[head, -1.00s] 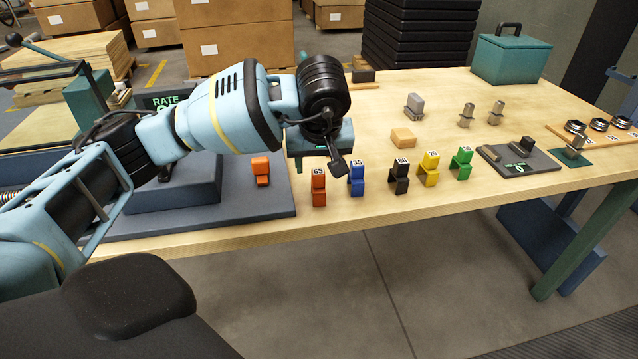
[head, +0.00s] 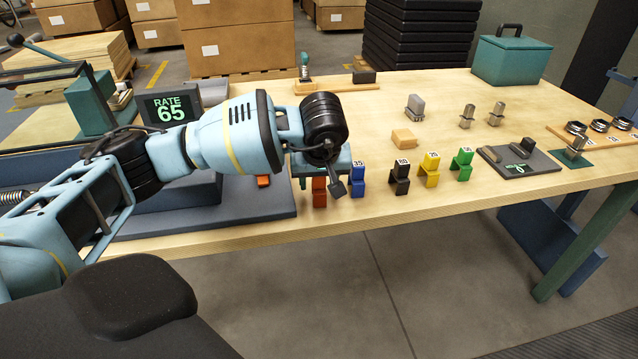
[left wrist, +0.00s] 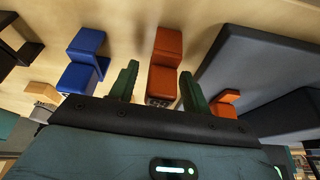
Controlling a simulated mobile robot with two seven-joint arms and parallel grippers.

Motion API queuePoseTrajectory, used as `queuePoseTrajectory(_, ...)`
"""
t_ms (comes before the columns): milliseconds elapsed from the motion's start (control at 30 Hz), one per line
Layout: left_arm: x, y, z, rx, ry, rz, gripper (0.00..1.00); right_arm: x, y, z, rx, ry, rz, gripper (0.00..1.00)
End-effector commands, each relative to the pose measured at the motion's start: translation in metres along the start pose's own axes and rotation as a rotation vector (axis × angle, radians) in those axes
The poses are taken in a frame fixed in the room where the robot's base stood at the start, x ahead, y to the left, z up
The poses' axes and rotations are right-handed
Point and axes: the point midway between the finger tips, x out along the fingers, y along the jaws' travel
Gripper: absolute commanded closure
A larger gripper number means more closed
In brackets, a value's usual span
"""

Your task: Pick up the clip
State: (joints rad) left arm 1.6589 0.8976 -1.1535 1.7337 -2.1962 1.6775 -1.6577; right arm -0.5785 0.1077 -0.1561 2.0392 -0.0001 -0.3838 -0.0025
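Several coloured clips stand in a row along the table's front. The orange clip (head: 319,192), partly covered by my gripper in the head view, also shows in the left wrist view (left wrist: 165,62). My left gripper (left wrist: 159,70) is open, its two green fingers on either side of the near end of this clip with gaps visible; I cannot tell any contact. In the head view my left gripper (head: 319,178) is right over the clip. The blue clip (head: 357,180) stands just to the right, then black (head: 400,178), yellow (head: 429,170) and green (head: 461,165) clips. My right gripper is not in view.
A grey base (head: 240,213) with a second orange piece (head: 263,181) lies left of the clip. A screen (head: 169,108) reads RATE 65. A tan block (head: 404,138) and metal pieces (head: 414,107) stand behind the row. The table's front edge is close.

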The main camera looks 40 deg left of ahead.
Motion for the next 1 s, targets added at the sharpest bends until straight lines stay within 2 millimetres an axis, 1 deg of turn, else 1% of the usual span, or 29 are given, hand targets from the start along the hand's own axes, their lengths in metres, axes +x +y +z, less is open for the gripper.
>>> queuePoseTrajectory(33, 0.000, 0.000, 0.000, 0.000, 0.000, 0.000, 0.60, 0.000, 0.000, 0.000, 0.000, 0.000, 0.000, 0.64)
queuePoseTrajectory(300, -0.001, 0.000, 0.000, 0.000, 0.000, 0.001, 0.95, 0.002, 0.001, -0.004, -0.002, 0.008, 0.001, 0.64)
queuePoseTrajectory(333, -0.001, 0.000, 0.000, 0.000, 0.000, 0.001, 0.96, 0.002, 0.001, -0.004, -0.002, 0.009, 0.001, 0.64)
queuePoseTrajectory(667, -0.004, 0.000, -0.002, 0.000, 0.001, 0.002, 0.96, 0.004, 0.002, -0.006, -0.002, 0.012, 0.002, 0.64)
queuePoseTrajectory(833, -0.017, 0.001, -0.007, 0.000, 0.001, 0.003, 0.96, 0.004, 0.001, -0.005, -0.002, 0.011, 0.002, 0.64)
queuePoseTrajectory(967, -0.036, 0.001, -0.015, 0.000, 0.002, 0.004, 0.96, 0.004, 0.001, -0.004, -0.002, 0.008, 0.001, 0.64)
queuePoseTrajectory(1000, -0.036, -0.003, -0.007, 0.004, -0.001, 0.001, 0.96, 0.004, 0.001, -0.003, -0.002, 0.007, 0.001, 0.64)
